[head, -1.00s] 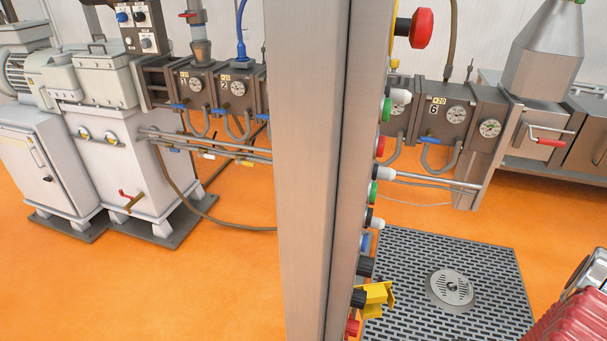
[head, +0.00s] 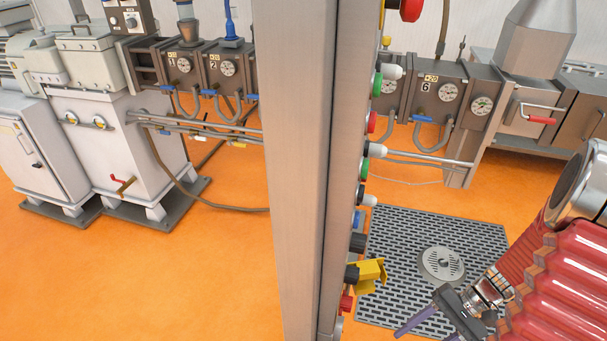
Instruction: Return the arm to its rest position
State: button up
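My arm, with its red ribbed sleeve (head: 555,290), reaches in from the lower right of the head view. My gripper (head: 424,334) is at the bottom edge, pointing down and left. Its two dark, purplish fingers stand apart, and no object shows between them; the lower finger is partly cut off by the picture's edge. In the picture it lies right of the control panel post and in front of the floor grate.
The tall metal control post (head: 300,170) carries several buttons and a yellow switch (head: 370,272) near my gripper in the picture. A dark floor grate (head: 400,240) lies behind. Machine modules with gauges (head: 447,92) and a white cabinet (head: 30,160) stand beyond. Orange floor is open at left.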

jog(key=a+r+n+t+h, duration=0.2)
jog(key=a+r+h, duration=0.1)
jog(key=r, duration=0.6)
jog(key=a+r+n+t+h, duration=0.3)
jog(key=a+r, duration=0.2)
jog(key=r, duration=0.5)
jog(key=a+r+n+t+h, duration=0.3)
jog(key=r, duration=0.6)
jog(key=shift+w+a+r, duration=0.15)
jog(key=shift+w+a, duration=0.25)
jog(key=shift+w, duration=0.05)
jog(key=shift+c, duration=0.5)
